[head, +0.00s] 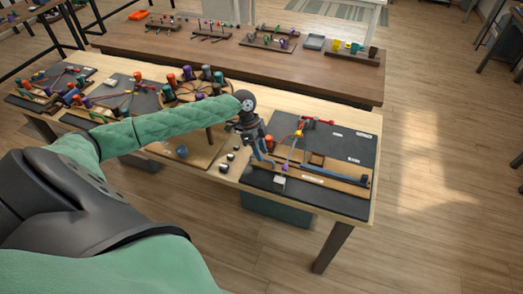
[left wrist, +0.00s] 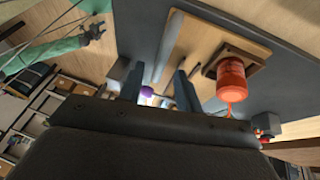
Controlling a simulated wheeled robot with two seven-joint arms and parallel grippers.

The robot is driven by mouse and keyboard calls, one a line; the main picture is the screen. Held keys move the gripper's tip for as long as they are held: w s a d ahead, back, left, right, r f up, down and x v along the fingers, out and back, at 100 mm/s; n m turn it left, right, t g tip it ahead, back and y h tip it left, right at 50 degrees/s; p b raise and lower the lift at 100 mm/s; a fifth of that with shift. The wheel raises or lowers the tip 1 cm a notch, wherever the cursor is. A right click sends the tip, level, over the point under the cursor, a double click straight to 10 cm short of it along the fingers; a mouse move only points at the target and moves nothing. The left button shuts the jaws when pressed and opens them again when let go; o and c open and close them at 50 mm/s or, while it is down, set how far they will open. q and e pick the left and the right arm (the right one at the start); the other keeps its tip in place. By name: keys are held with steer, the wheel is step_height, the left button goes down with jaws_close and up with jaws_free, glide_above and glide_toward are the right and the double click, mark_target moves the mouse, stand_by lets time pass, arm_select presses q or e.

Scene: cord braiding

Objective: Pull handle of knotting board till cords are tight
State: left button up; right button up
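The knotting board (head: 350,150) is a dark panel with wooden strips at the right end of the light table. A small purple knob (head: 285,167) sits near its front left, by a grey block (head: 279,183). My left gripper (head: 267,160) is over the board's left side. In the left wrist view its fingers (left wrist: 160,86) are apart, with the purple knob (left wrist: 147,91) showing between them; contact is not clear. I cannot tell which part is the handle. My right gripper (left wrist: 95,30) shows small, away from the board.
An orange cylinder (left wrist: 230,78) on a wooden block stands close beside the left fingers. Small dark pieces (head: 228,157) lie left of the board. A round wooden stand with coloured spools (head: 205,73) and other boards fill the table's left. A second table (head: 180,42) stands behind.

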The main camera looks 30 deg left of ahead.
arm_select(q)
steer(key=shift+s+d+f, duration=0.1)
steer(key=shift+d+f, duration=0.15)
steer(key=shift+f, duration=0.35)
arm_select(e)
steer(key=shift+s+d+f, duration=0.1)
steer(key=shift+s+f, duration=0.05)
steer(key=shift+s, duration=0.45)
